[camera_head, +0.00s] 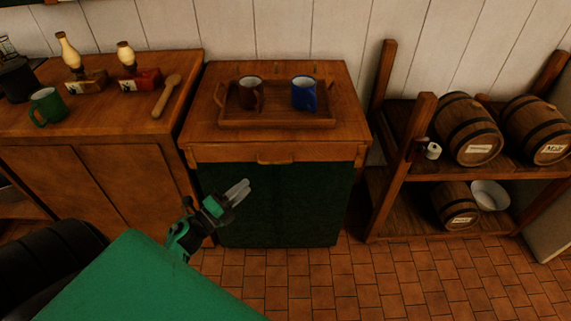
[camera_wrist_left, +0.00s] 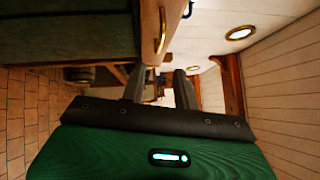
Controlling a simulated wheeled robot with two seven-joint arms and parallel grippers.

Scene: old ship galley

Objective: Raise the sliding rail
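The middle cabinet has a wooden rail (camera_head: 225,155) across its front, just below the top, with a curved brass handle (camera_head: 277,160). I take this to be the sliding rail. It sits level above the dark green cabinet front (camera_head: 290,205). The handle also shows in the left wrist view (camera_wrist_left: 161,30), beyond the fingers. My left gripper (camera_head: 241,190) is in front of the green panel, below and left of the handle, and apart from it. Its two fingers (camera_wrist_left: 160,87) stand apart with nothing between them. My right gripper is not in view.
A barrel rack (camera_head: 395,150) is at right. The tiled floor (camera_head: 350,280) is clear.

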